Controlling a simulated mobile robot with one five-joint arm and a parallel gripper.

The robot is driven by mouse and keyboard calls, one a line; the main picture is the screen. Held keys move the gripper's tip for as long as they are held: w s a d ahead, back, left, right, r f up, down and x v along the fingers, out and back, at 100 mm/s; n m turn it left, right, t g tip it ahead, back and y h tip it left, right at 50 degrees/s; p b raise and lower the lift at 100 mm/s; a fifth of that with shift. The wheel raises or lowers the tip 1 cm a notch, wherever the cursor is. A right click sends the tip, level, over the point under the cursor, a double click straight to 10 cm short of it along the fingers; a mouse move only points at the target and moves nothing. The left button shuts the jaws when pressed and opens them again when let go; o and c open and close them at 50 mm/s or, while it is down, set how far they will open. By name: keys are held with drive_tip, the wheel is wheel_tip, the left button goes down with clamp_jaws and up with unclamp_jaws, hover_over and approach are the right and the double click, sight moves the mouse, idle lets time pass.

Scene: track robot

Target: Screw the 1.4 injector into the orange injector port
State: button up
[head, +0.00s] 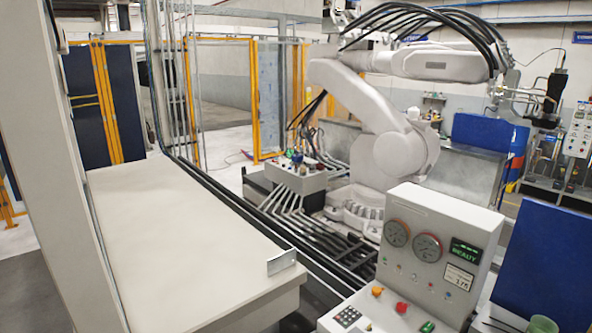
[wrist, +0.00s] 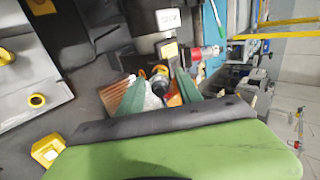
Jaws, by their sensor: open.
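In the wrist view, my gripper (wrist: 158,82) is open, with its two green fingers apart and pointing away from the camera. A dark, round-ended part with a yellow ring (wrist: 160,79) shows between and beyond the fingers; I cannot tell whether it touches them. A small orange patch (wrist: 174,99) shows beside the right finger, partly hidden. I cannot tell whether either is the 1.4 injector or the orange injector port. The head view does not show my gripper, and I cannot identify the injector or port there.
In the head view, a control panel with gauges (head: 440,255) stands at the front right, with a blue panel (head: 545,262) beside it. A large white robot arm (head: 375,125) stands behind.

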drive_tip(key=n, duration=0.4)
drive_tip(key=shift+n, duration=0.3)
drive_tip(key=n, duration=0.3)
drive_tip(key=shift+n, duration=0.4)
drive_tip(key=n, duration=0.3)
drive_tip(key=shift+n, duration=0.3)
drive_tip(key=shift+n, duration=0.3)
drive_tip(key=n, duration=0.5)
drive_tip(key=shift+n, duration=0.4)
drive_tip(key=n, duration=0.5)
drive_tip(key=shift+n, duration=0.3)
